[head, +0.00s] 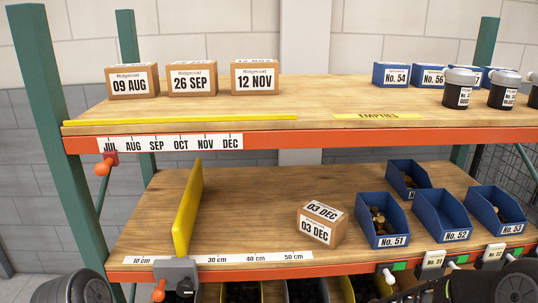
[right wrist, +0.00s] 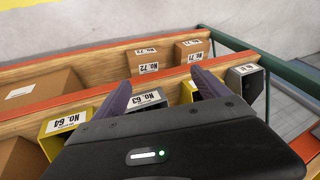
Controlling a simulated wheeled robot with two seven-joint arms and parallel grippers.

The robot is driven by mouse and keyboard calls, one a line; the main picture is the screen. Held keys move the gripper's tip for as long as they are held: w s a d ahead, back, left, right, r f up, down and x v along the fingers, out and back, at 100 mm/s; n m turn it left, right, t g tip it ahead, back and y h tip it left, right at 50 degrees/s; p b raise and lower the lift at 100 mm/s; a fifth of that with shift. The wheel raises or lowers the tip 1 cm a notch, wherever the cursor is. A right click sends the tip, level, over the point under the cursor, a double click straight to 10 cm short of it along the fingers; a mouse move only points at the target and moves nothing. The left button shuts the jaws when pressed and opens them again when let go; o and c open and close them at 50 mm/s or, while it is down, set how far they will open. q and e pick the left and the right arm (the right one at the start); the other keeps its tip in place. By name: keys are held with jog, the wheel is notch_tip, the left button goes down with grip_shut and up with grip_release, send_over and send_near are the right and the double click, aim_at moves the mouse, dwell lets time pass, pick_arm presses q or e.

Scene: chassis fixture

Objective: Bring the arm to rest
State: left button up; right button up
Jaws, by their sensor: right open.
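My right gripper (right wrist: 160,88) shows in the right wrist view with its two purple fingers spread apart. Nothing is held between them. Beyond the fingers is a shelf with a grey bin labelled No. 63 (right wrist: 146,99) and a yellow bin labelled No. 64 (right wrist: 66,123). I cannot tell whether the fingers touch any bin. In the head view dark rounded parts of my arms show at the bottom left and bottom right corners. Neither gripper can be made out there, and my left gripper is not in view.
In the head view an orange-edged rack carries dated boxes (head: 193,79) on the upper shelf. The lower shelf holds a yellow divider (head: 187,208), a 03 DEC box (head: 322,224) and blue bins (head: 381,220). Dark lidded jars (head: 459,88) stand upper right.

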jog(key=s+a+f+m, duration=0.1)
jog(key=s+a+f, duration=0.1)
jog(key=s+f, duration=0.2)
jog(key=s+a+f+m+g+p, duration=0.1)
jog(key=s+f, duration=0.3)
jog(key=s, duration=0.6)
jog(key=s+a+f+m+g+p, duration=0.1)
jog(key=s+a+f+m, duration=0.1)
jog(key=s, duration=0.5)
jog(key=shift+a+f, duration=0.75)
jog(key=shift+f, duration=0.2)
